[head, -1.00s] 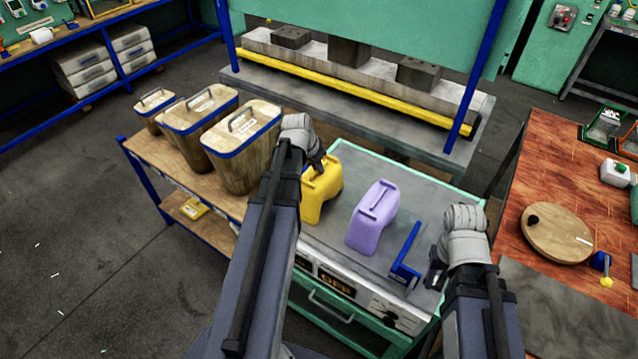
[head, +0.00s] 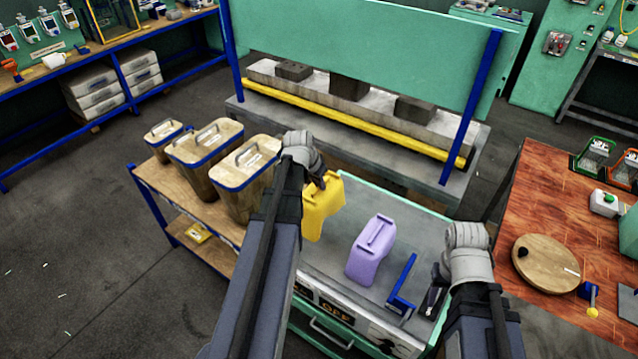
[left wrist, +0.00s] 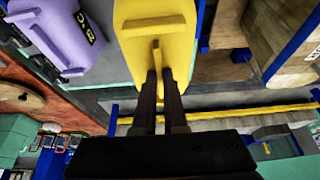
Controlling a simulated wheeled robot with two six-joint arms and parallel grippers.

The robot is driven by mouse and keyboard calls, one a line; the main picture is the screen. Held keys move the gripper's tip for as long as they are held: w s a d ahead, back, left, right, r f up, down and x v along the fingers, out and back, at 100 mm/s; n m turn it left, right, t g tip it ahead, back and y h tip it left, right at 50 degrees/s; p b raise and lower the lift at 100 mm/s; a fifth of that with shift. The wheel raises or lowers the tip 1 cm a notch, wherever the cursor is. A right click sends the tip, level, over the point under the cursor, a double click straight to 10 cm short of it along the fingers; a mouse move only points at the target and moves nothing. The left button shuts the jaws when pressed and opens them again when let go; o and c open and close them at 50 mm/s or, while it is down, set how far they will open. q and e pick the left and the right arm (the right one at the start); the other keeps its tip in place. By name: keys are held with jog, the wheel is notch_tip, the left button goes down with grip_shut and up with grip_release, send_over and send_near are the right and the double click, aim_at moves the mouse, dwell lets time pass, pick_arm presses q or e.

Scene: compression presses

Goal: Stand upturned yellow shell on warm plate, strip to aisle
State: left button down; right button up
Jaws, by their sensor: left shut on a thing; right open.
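The yellow shell (head: 322,210) hangs from my left gripper (head: 318,184), above the back left of the grey plate (head: 425,237). In the left wrist view, the fingers (left wrist: 160,78) are shut on a narrow raised part of the yellow shell (left wrist: 155,50); a wider bar crosses its face beyond them. The purple shell (head: 370,252) stands on the plate to the right, with a bar on top; it also shows in the left wrist view (left wrist: 62,38). My right gripper (head: 436,292) is open and empty by the plate's right front edge.
A blue angled bracket (head: 402,290) stands on the plate near my right gripper. Lidded wooden bins (head: 243,170) stand left on a low cart. A press (head: 350,110) is behind. A wooden table (head: 560,200) with a round board (head: 545,262) is at right.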

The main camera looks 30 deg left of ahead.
pick_arm(q)
jog(key=shift+r+p, duration=3.35)
jog(key=shift+r, duration=0.45)
jog(key=shift+f, duration=0.1)
